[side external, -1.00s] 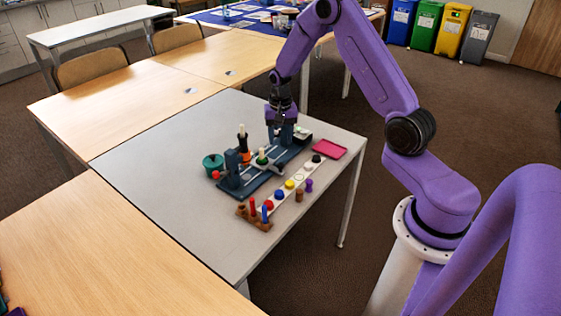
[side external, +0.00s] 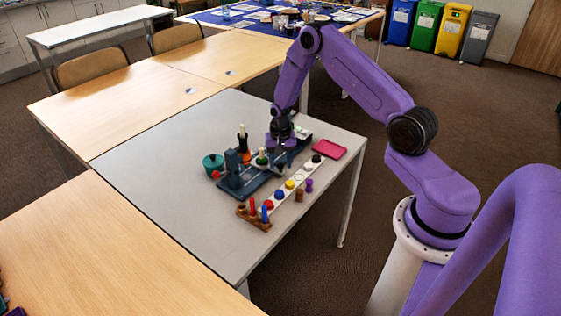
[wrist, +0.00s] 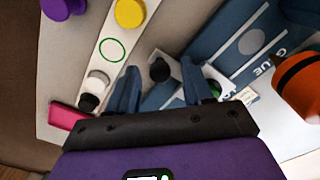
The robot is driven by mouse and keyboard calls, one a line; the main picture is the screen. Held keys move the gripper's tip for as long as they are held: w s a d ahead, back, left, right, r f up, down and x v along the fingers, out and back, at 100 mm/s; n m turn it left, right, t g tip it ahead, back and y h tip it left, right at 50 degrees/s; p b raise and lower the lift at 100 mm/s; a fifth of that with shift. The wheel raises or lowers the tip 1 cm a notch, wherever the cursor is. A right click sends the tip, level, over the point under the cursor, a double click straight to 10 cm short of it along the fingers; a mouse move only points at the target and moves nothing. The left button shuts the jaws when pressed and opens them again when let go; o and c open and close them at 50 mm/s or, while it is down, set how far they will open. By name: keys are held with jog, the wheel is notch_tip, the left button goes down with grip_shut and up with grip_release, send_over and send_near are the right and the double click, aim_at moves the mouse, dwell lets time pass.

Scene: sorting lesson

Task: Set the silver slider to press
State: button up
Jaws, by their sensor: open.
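The blue fixture (side external: 233,181) lies on the grey table, with rails running back to the right under my gripper (side external: 279,155). In the wrist view my gripper (wrist: 160,88) has its two blue fingers spread apart. A dark round knob (wrist: 160,70) with a pale grey piece beside it shows between the fingers. I cannot tell for sure whether this is the silver slider. Contact with the knob is unclear. In the wrist view blue panels (wrist: 247,42) carry a pale circle and the lettering "GLUE"; no "press" label is readable.
A white strip with coloured discs, including a yellow disc (side external: 289,185), runs along the fixture's near side. A pink tray (side external: 328,149) is at the right. A green pot (side external: 212,163) and an orange-and-black object (wrist: 300,82) stand close by. The table's left part is clear.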

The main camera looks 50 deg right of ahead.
grip_shut()
jog(key=d, duration=0.9)
jog(key=shift+d, duration=0.1)
jog(key=shift+c, duration=0.9)
grip_release()
jog(key=shift+o, duration=0.9)
notch_tip(320, 180, up, 18)
jog(key=shift+f, duration=0.2)
